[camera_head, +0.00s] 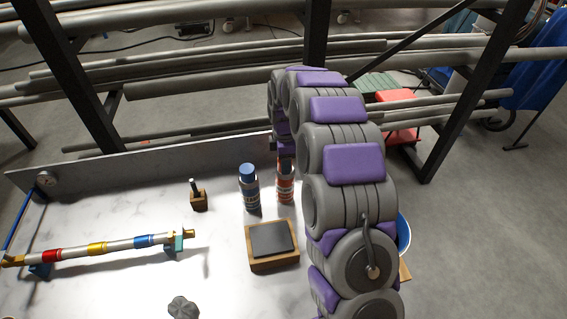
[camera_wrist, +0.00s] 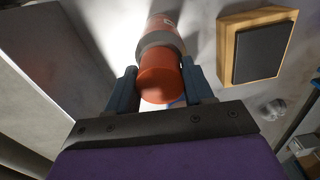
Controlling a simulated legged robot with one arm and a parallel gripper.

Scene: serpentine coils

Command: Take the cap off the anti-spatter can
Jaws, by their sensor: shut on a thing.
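A red-orange spray can (camera_head: 285,183) stands upright on the white bench. Its top is hidden by my arm in the head view. In the wrist view its orange cap (camera_wrist: 160,88) sits between the two fingers of my gripper (camera_wrist: 158,68). The fingers are shut on the cap from both sides. The can's body (camera_wrist: 158,27) extends beyond the cap, and I see no clear gap between them. A second can (camera_head: 249,192) with a blue cap (camera_head: 247,170) stands upright just left of it. I cannot read either label.
A wooden block with a dark pad (camera_head: 272,263) lies in front of the cans. A small wooden holder (camera_head: 198,201) stands left. A banded pipe on supports (camera_head: 97,248) is farther left, and a grey knob (camera_head: 183,308) is near the front. A blue bucket (camera_head: 404,232) is partly hidden right.

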